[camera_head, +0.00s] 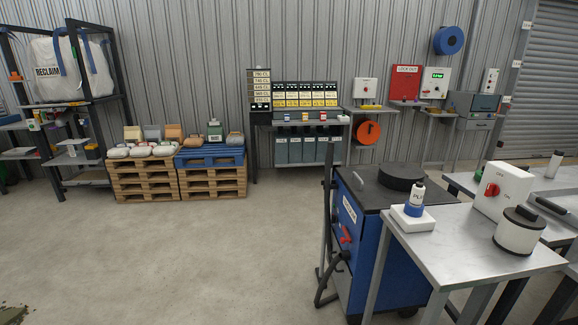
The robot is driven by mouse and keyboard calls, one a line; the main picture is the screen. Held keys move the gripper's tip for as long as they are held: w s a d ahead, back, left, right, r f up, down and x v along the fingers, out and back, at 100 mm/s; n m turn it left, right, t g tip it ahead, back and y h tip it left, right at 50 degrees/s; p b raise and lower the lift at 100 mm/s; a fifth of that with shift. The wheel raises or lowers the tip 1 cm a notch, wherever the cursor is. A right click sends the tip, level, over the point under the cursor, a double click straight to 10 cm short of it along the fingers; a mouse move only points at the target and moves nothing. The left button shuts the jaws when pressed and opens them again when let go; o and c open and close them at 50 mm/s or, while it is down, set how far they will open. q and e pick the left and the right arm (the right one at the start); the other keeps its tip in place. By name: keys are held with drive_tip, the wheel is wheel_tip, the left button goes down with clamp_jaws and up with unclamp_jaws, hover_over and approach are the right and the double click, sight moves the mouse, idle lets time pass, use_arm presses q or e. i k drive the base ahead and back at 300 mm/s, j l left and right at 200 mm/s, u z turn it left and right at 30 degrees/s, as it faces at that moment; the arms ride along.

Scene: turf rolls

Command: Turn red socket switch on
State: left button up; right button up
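A white switch box (509,186) with a red rotary knob (491,190) stands at the back of a metal-topped table at the right. Further white boxes hang on the back wall: one with a small red spot (366,87) and a narrow one (490,81). I cannot tell from this view which of these is the red socket switch. Neither of my grippers is in view.
The metal table (455,245) also bears a labelled bottle (416,196) on a white block and a white, black-topped canister (518,231). A blue cabinet (378,240) stands left of it. Pallets (144,182) stand at the back left. The concrete floor (170,260) at left-centre is clear.

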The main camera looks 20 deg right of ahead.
sight(493, 189)
drive_tip(key=i+z, duration=0.15)
drive_tip(key=i, duration=0.3)
drive_tip(key=i+z, duration=0.2)
drive_tip(key=i, duration=0.3)
drive_tip(key=i+j+z, duration=0.15)
drive_tip(key=i, duration=0.3)
drive_tip(key=i+j+z, duration=0.2)
drive_tip(key=i, duration=0.25)
drive_tip(key=i+j+z, duration=0.15)
drive_tip(key=i, duration=0.3)
drive_tip(key=i+j+z, duration=0.2)
drive_tip(key=i, duration=0.25)
drive_tip(key=i+j+z, duration=0.15)
drive_tip(key=z, duration=3.35)
